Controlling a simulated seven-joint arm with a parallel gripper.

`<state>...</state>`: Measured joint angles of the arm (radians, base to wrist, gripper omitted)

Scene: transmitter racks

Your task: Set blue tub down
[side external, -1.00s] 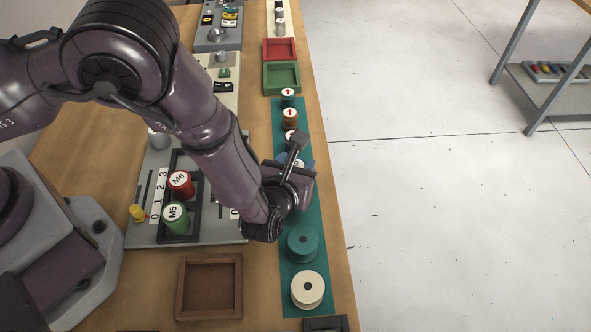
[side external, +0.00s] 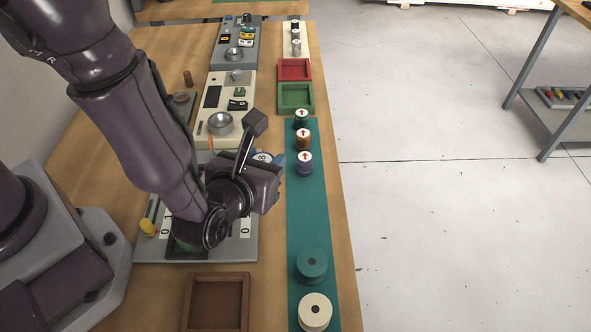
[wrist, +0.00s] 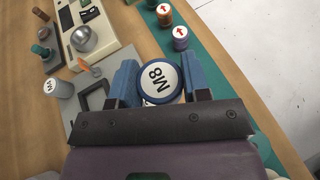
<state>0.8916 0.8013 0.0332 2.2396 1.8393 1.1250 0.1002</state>
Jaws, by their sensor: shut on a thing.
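The blue tub (wrist: 157,84), with a white lid marked M8, is held between the blue fingers of my gripper (wrist: 159,78) in the wrist view. In the side view my gripper (side external: 267,162) is shut on the tub, and only the tub's top (side external: 261,157) shows past the wrist. It hangs beside the teal mat (side external: 307,215), over or near the right side of the grey panel (side external: 245,250). Its exact height above the panel cannot be told. A dark tray frame (wrist: 97,95) on the panel is partly in the wrist view, left of the tub.
Several arrow-topped spools, including an orange one (side external: 303,139) and a purple one (side external: 305,162), stand on the mat. A teal spool (side external: 311,266) and a cream spool (side external: 315,312) stand nearer. A white M4 tub (wrist: 60,88) stands left. An empty brown tray (side external: 217,303) lies in front.

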